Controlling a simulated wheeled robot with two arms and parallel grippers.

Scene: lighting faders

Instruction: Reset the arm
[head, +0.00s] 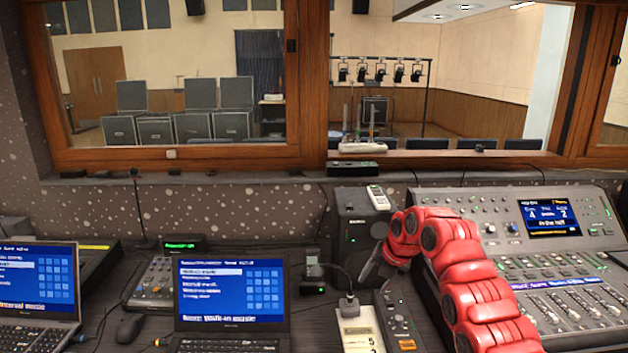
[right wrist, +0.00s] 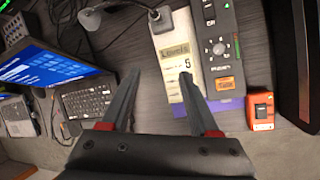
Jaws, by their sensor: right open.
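My right arm (head: 470,275) is red and comes in from the lower right, across the left part of the lighting console (head: 530,235). It bends over, and its gripper (head: 367,272) points down and left, over the desk beside a black box. In the right wrist view the two dark fingers of the gripper (right wrist: 160,75) are spread apart with nothing between them. A cream label box (right wrist: 167,50) and a dark knob panel (right wrist: 222,50) lie beyond and below the fingers. My left gripper is not in view.
Two laptops (head: 232,285) stand at left and centre, with a mouse (head: 130,328) between them. A black box (head: 358,225) stands behind the gripper. An orange box (right wrist: 262,108) sits near the desk edge. Cables run over the desk. A wood-framed window is behind.

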